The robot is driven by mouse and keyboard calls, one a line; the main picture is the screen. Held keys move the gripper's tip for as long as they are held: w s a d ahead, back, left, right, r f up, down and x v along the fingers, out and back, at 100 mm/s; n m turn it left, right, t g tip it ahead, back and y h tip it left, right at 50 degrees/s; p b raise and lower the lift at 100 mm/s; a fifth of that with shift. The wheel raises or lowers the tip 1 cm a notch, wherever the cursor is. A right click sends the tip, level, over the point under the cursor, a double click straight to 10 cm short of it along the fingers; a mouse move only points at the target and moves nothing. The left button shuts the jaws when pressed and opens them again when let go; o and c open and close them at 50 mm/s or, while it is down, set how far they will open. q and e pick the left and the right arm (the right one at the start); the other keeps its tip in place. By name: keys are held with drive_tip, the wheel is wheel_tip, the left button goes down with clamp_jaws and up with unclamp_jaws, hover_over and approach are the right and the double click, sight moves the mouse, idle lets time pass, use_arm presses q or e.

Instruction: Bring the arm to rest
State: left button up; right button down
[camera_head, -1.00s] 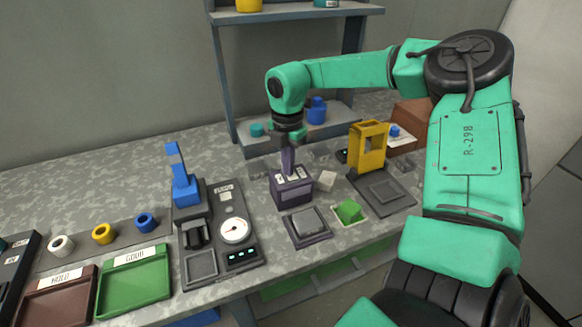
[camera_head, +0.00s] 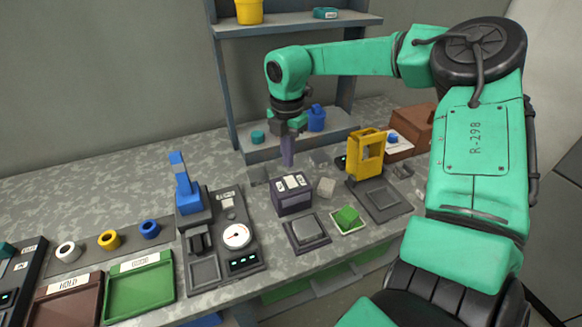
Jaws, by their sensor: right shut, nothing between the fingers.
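My right arm reaches in from the right. Its gripper (camera_head: 288,157) points down above the back of the bench, just behind the dark purple box (camera_head: 293,202) with light labels on top. The gripper is shut with nothing held, and it looks clear of the box. My left gripper does not show.
Green (camera_head: 140,291) and brown (camera_head: 68,309) trays lie front left. A shelf post (camera_head: 225,95) rises behind.

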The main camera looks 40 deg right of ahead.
drive_tip(key=shift+r, duration=0.45)
